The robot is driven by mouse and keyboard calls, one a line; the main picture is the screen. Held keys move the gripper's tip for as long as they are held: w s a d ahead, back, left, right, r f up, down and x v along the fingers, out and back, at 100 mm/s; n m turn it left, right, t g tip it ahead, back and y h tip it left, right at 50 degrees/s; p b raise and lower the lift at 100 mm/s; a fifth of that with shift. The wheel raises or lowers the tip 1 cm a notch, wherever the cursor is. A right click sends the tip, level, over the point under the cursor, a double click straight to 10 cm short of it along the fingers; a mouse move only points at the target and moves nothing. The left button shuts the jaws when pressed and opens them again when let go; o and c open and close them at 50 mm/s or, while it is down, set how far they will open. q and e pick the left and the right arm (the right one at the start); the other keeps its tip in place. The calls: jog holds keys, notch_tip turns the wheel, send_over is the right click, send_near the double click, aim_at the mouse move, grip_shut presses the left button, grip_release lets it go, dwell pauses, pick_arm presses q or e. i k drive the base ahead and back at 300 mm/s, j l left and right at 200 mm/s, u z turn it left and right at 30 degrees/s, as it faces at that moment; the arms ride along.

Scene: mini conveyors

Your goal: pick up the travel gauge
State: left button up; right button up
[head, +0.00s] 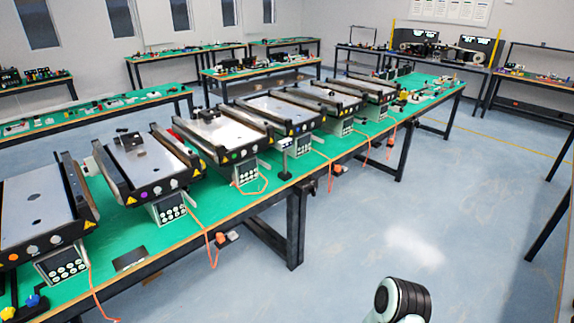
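I cannot tell for certain which item is the travel gauge. A small upright device (284,158) with a pale top stands at the front edge of the green table, between two conveyors. A flat dark plate (130,258) lies on the green top near the front left. Small dark blocks sit on the conveyors, one on the second conveyor (129,139) and one farther back (209,114). Neither of my grippers is in view. Only a rounded part of my own arm shows at the bottom right, over the floor.
A long green table (222,208) carries a row of mini conveyors (150,162) with control boxes and orange cables hanging at the front. Small parts (428,88) lie at its far right end. More benches stand behind. The blue floor (370,225) in front is clear.

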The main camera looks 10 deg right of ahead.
aim_at(285, 175)
jog(key=i+l+u, duration=0.2)
jog(key=i+l, duration=0.3)
jog(key=i+l+u, duration=0.2)
jog(key=i+l, duration=0.4)
jog(key=i+l+u, duration=0.2)
jog(key=i+l, duration=0.35)
jog(key=l, duration=0.1)
